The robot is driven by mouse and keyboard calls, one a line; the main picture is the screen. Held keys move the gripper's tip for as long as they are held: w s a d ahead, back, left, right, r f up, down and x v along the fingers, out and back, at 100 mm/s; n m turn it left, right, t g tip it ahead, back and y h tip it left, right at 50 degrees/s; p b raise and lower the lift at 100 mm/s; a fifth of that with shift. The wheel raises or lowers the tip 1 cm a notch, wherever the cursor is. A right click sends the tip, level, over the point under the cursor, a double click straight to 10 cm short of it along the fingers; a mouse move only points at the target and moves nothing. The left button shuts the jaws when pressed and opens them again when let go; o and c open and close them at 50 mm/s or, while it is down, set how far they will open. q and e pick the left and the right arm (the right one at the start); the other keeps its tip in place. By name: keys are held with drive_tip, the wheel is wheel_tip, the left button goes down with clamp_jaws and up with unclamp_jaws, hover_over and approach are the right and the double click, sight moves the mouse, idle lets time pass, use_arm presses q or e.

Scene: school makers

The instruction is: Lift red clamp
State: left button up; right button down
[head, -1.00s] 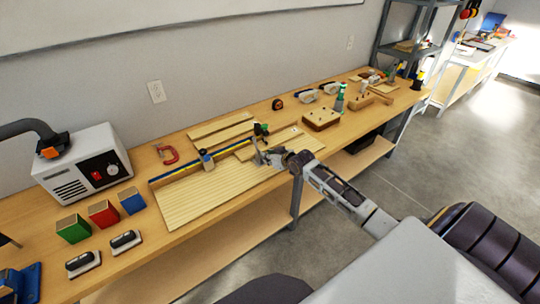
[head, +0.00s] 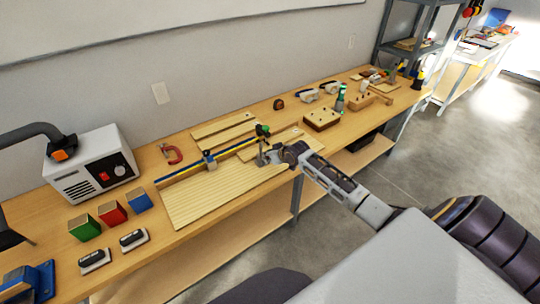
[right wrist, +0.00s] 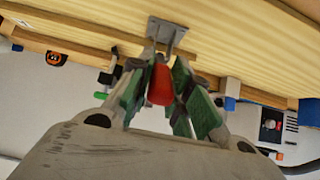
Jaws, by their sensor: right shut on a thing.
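In the head view this clamp is small and mostly hidden by the gripper. A separate red C-shaped clamp (head: 179,155) lies on the bench further left, apart from the gripper. My left gripper is not in view.
The ribbed board (head: 205,195) has a blue-and-yellow fence along its back. A grey machine box (head: 85,165), green, red and blue boxes (head: 112,213), and a drilled wooden block (head: 321,119) stand around it. Open floor (head: 400,180) is in front.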

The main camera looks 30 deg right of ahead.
drive_tip(key=shift+w+r, duration=0.15)
drive_tip(key=shift+r, duration=0.1)
drive_tip(key=c, duration=1.4)
unclamp_jaws()
drive_tip(key=shift+c, duration=0.2)
drive_tip(key=shift+o, duration=0.6)
drive_tip(key=shift+f, duration=0.2)
drive_tip(key=shift+s, duration=0.2)
drive_tip(key=shift+s+r, duration=0.1)
drive_tip(key=shift+r, duration=0.05)
drive_tip(key=v, duration=1.1)
drive_tip(key=shift+s+r, duration=0.15)
drive_tip(key=shift+r, duration=0.05)
